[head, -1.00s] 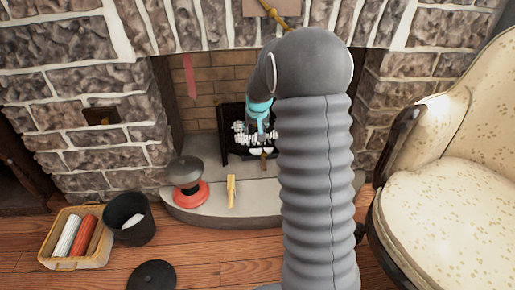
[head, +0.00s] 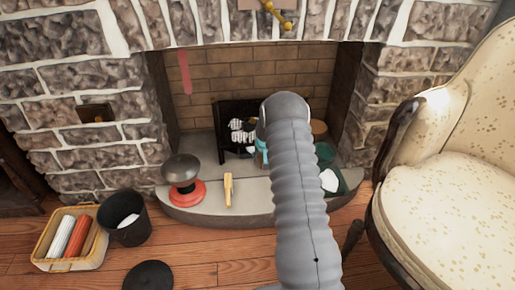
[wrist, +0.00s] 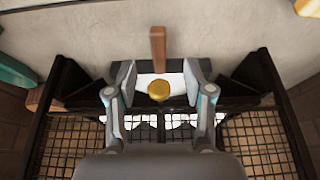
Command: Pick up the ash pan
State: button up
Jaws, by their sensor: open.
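What looks like the ash pan shows in the wrist view as a pale surface (wrist: 145,79) with a brown handle (wrist: 158,48) pointing up the picture, at the front of the black fire grate (wrist: 62,85). A gold knob (wrist: 158,90) lies between the fingers in that picture; what it belongs to is unclear. My gripper (wrist: 161,76) is open, one finger on either side of the pale surface and knob. I cannot tell whether it touches them. In the head view my arm hides the pan and most of the gripper. The grate (head: 222,125) stands inside the fireplace.
On the hearth (head: 262,203) are a red-based object with a dark top (head: 183,172), a yellow wooden tool (head: 228,188) and a dark green container (head: 345,184). A bucket (head: 127,228) and basket (head: 95,257) stand left on the floor. An armchair (head: 440,195) stands right.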

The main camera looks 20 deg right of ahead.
jog(key=shift+b+x, duration=0.3)
jog(key=shift+x, duration=3.6)
jog(key=shift+d, duration=0.1)
grip_shut()
jog(key=shift+r, duration=0.1)
